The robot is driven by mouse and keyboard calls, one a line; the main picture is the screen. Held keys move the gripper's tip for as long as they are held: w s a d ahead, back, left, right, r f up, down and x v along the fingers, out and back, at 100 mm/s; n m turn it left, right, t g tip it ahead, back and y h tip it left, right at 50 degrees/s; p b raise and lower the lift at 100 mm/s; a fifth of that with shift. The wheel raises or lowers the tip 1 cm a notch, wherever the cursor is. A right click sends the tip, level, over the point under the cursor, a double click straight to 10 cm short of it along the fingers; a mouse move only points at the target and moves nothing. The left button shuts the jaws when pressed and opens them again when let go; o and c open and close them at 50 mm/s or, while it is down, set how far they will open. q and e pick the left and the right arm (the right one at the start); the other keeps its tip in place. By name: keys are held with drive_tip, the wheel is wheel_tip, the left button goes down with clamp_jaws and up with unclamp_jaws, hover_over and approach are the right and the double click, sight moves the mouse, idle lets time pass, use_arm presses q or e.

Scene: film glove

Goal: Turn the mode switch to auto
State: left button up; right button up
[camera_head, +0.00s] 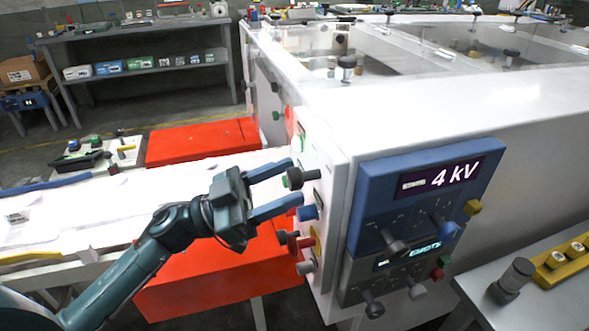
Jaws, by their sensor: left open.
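My left gripper (294,182) comes in from the left and is open, its two fingers pointing at the narrow side panel (327,165) of the white machine. No label marking the mode switch is readable. A blue control box (375,195) with a "4 kV" display (440,180) faces front. A smaller screen (420,251) below reads something like "EMOTE". My right gripper is not in view.
Black knobs (393,243) stick out from the front box. Red boxes (200,143) stand behind the arm. A grey table (545,300) is at the lower right.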

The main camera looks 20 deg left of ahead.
sight(304, 177)
use_arm(q)
drive_tip(key=shift+x, duration=1)
drive_tip(key=shift+w+d, duration=0.15)
drive_tip(key=shift+d, duration=0.05)
drive_tip(key=shift+c, duration=0.4)
drive_tip(key=c, duration=0.9)
